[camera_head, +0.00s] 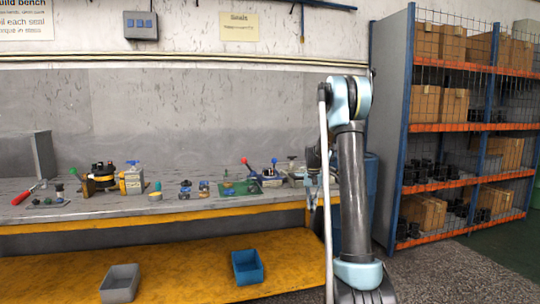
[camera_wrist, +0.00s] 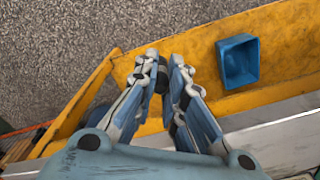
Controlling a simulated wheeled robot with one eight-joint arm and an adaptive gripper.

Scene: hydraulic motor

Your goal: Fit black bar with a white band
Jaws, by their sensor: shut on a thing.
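My gripper (camera_wrist: 163,72) is shut on a small dark piece (camera_wrist: 162,79), which shows between the fingertips in the wrist view. It looks like the black bar, but I cannot make out a white band on it. The fingers hide much of it. In the wrist view the gripper is above the yellow lower shelf, left of the blue bin (camera_wrist: 239,61).
The grey workbench (camera_head: 130,210) carries a black-and-yellow assembly (camera_head: 103,178), a green board (camera_head: 240,188) and several small parts. A grey bin (camera_head: 120,283) and the blue bin (camera_head: 247,267) stand on the yellow lower shelf (camera_head: 190,270). A rack (camera_head: 465,128) with boxes stands at right.

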